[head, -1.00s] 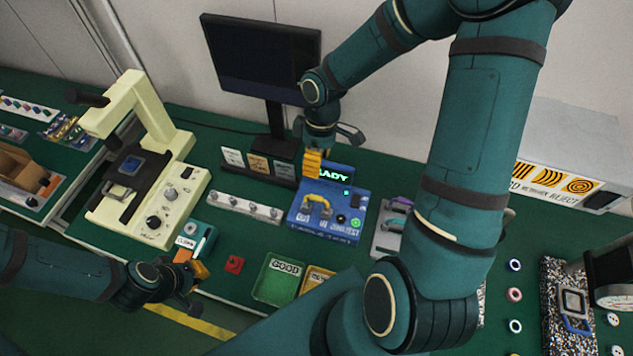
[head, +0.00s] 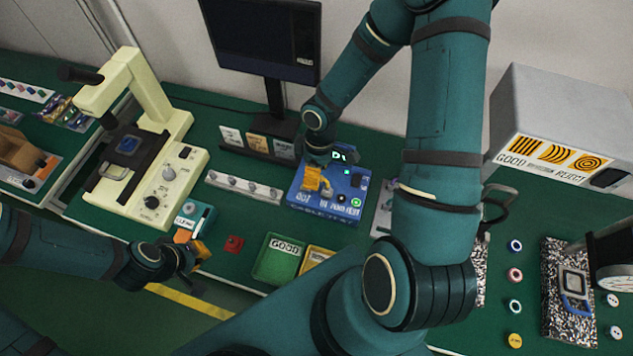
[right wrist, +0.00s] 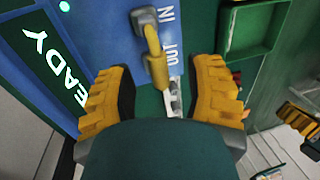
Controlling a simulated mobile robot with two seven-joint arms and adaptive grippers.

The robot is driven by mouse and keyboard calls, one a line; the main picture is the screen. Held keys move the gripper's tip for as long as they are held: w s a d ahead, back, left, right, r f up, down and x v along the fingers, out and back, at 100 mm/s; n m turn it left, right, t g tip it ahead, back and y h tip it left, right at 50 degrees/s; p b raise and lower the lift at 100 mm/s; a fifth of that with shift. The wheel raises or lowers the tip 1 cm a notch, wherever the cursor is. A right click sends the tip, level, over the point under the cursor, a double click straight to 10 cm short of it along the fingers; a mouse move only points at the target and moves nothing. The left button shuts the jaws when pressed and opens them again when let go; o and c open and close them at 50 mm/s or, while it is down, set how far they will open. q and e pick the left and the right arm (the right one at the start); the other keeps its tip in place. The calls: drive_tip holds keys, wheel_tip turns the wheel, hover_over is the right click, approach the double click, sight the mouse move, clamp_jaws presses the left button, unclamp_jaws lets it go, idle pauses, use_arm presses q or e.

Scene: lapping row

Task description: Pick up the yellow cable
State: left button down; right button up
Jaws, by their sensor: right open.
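The yellow cable (right wrist: 154,62) is a short thick loop on the blue cable tester (head: 331,205). In the right wrist view its far end meets a dark socket by the IN and OUT labels; its near end is hidden. My right gripper (head: 314,181) is above the tester's left part, mostly covering the cable in the head view. In the right wrist view its two yellow fingers (right wrist: 160,95) are apart, one on each side of the cable, without visible contact. My left gripper (head: 192,247) is low at the left, by a small teal box; its opening is unclear.
A green GOOD tray (head: 279,260) and a yellow tray (head: 316,258) stand in front of the tester. A rail with round knobs (head: 243,187) lies left of it. A monitor (head: 262,40) stands behind. A grey box (head: 560,125) is at the right.

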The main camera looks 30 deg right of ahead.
drive_tip(key=shift+a+f, duration=0.1)
drive_tip(key=shift+f, duration=0.75)
drive_tip(key=shift+o, duration=0.3)
clamp_jaws()
drive_tip(key=shift+r, duration=0.15)
